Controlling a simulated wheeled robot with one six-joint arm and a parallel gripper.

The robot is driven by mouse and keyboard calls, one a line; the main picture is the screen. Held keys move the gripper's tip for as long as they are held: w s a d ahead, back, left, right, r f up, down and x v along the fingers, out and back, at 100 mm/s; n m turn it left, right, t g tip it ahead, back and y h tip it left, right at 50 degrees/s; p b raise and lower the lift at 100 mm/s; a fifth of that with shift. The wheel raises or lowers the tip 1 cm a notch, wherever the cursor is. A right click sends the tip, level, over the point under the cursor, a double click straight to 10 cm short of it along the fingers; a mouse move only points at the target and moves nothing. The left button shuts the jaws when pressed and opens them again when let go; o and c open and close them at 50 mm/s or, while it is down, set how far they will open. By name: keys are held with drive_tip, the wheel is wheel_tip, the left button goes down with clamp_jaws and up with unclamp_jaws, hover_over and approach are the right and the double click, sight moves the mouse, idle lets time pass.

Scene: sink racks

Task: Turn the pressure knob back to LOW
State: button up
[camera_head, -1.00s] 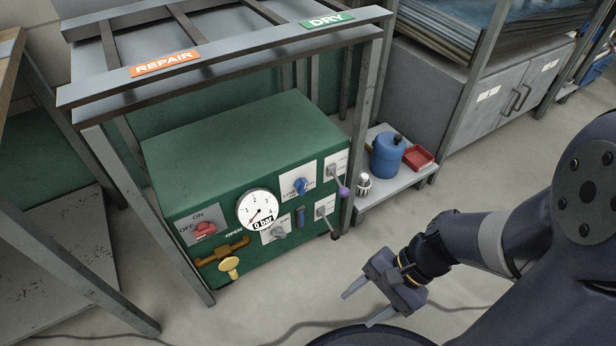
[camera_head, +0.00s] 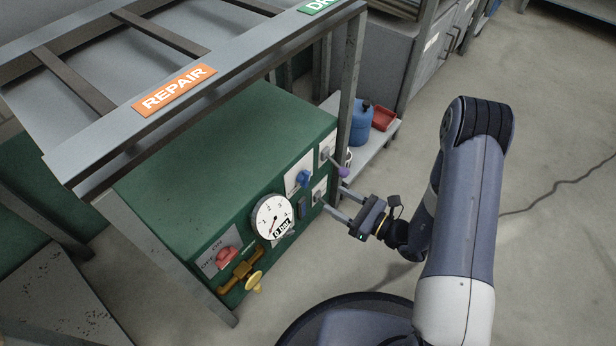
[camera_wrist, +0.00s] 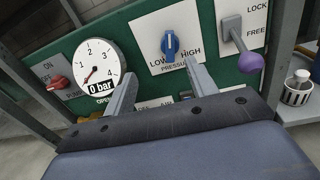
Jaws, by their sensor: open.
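The blue pressure knob (camera_wrist: 170,44) sits on a white plate between the printed words LOW and HIGH in the wrist view. Its grip stands roughly upright there; I cannot tell exactly which mark it points to. It also shows on the green cabinet's front in the head view (camera_head: 304,178). My gripper (camera_head: 335,199) is open and empty, its fingers reaching toward the panel to the right of the knob. In the wrist view the spread fingertips (camera_wrist: 162,70) show below the knob, apart from it.
The round gauge (camera_wrist: 97,66) reads 0 bar. A purple-tipped lever (camera_wrist: 250,62) marked LOCK and FREE sticks out right of the knob. A red switch (camera_head: 226,257) and yellow valve handle (camera_head: 254,280) are at left. A frame post (camera_head: 352,90) stands beside the cabinet's right end.

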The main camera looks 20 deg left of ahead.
sight(309, 181)
drive_tip(key=shift+m+t, duration=0.5)
drive_tip(key=shift+t, duration=0.1)
drive_tip(key=x, duration=0.3)
drive_tip(key=b+x, duration=0.1)
drive_tip(key=x, duration=0.3)
drive_tip(key=f+b+x, duration=0.1)
drive_tip(key=x, duration=0.2)
drive_tip(key=shift+w+a+f, duration=0.1)
drive_tip(key=shift+w+a, duration=0.1)
drive_tip(key=shift+w, duration=0.35)
drive_tip(key=shift+c, duration=0.3)
drive_tip(key=shift+b, duration=0.3)
drive_tip(key=c, duration=0.9)
